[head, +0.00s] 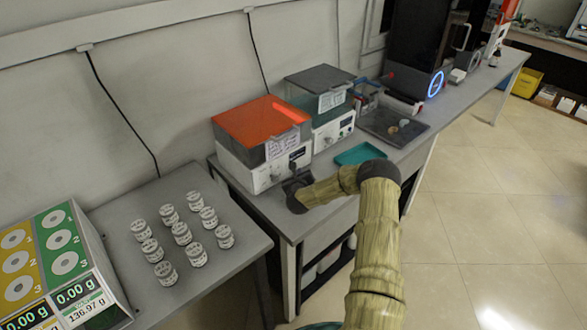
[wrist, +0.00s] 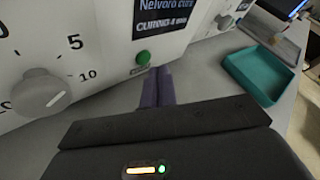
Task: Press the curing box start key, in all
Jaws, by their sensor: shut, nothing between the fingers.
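The curing box (head: 240,165) is a white unit with an orange see-through lid, standing on the grey bench in the head view. In the wrist view its front panel (wrist: 95,45) fills the upper left, with a dial knob (wrist: 40,92) and dark lettering. A round green start key (wrist: 142,57) sits below the lettering. My gripper (wrist: 157,71) is shut and empty. Its fingertips are just below and slightly right of the green key. I cannot tell whether they touch the panel. In the head view my gripper (head: 293,182) is at the box's front, its fingers mostly dark and hard to make out.
A similar box with a dark green lid (head: 318,78) stands right behind the curing box. A teal tray (head: 360,153) lies on the bench to the right of my gripper. Several small white jars (head: 181,233) and a scale display (head: 60,270) are on the left table.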

